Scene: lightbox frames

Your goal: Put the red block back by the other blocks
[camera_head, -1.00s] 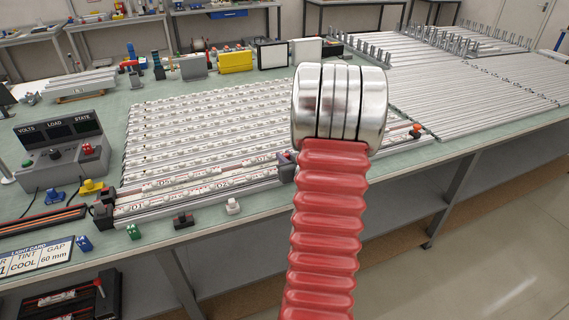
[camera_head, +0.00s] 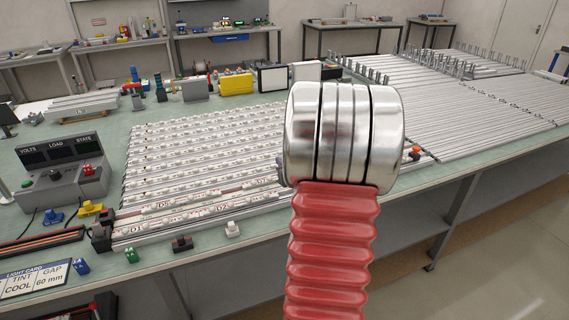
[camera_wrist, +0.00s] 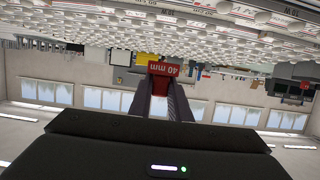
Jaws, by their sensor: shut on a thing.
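My gripper (camera_wrist: 161,84) shows in the wrist view, upside down, with its two dark fingers shut on a red block (camera_wrist: 163,68) marked "40 mm". In the head view my red-sleeved arm with its metal joint hides the gripper and the red block. Along the bench's front edge in the head view stand a blue block (camera_head: 82,266), a green block (camera_head: 131,255), a black block (camera_head: 182,245) and a white block (camera_head: 233,230), spaced apart in a row.
Rows of light strips (camera_head: 200,160) cover the middle of the bench. A meter console (camera_head: 62,172) with yellow and blue plugs beside it stands at left. A light card (camera_head: 35,278) lies at front left. Several boxes, one yellow (camera_head: 236,85), line the back. Bare rails (camera_head: 480,110) lie at right.

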